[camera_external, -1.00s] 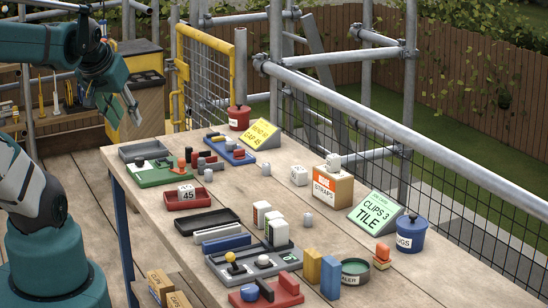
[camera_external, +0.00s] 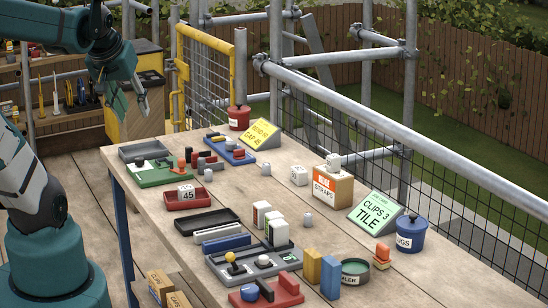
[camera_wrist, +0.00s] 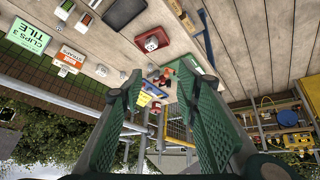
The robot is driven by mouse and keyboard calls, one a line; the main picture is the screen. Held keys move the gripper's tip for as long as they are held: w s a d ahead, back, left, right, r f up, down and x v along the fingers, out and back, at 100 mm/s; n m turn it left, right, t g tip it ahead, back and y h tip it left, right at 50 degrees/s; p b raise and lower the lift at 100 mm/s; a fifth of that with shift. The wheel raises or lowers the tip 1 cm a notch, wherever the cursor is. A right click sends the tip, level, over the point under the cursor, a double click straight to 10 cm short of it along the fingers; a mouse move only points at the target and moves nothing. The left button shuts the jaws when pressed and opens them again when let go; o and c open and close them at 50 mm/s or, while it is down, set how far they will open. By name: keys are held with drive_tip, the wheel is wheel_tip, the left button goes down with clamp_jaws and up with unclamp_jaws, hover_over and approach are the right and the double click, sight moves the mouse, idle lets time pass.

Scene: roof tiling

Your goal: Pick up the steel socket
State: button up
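Several small grey metallic cylinders stand on the wooden table, and I cannot tell for sure which is the steel socket. One (camera_external: 307,219) stands near the middle, one (camera_external: 266,169) farther back, and one (camera_external: 208,175) next to the red tray.
A red tray (camera_external: 171,204) holds a block marked 45. A STRAPS box (camera_external: 341,192), a green CLIPS 3 TILE sign (camera_external: 377,211), a yellow sign (camera_external: 260,133) and a blue pot (camera_external: 411,238) stand along the right side. Scaffold rails run behind the table.

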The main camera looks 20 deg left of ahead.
drive_tip(key=w+n+g, duration=0.2)
drive_tip(key=w+n, duration=0.1)
drive_tip(key=w, duration=0.9)
drive_tip(key=n+g, duration=0.4)
drive_tip(key=n, duration=0.5)
hover_over(208, 170)
drive_tip(key=f, duration=2.4)
drive_tip(key=shift+s+f, duration=0.2)
drive_tip(key=shift+w+f, duration=0.2)
drive_tip(key=shift+f, duration=0.25)
drive_tip(key=shift+f, duration=0.1)
drive_tip(key=shift+f+b, duration=0.35)
drive_tip(key=shift+f, duration=0.8)
drive_tip(key=shift+f, duration=0.15)
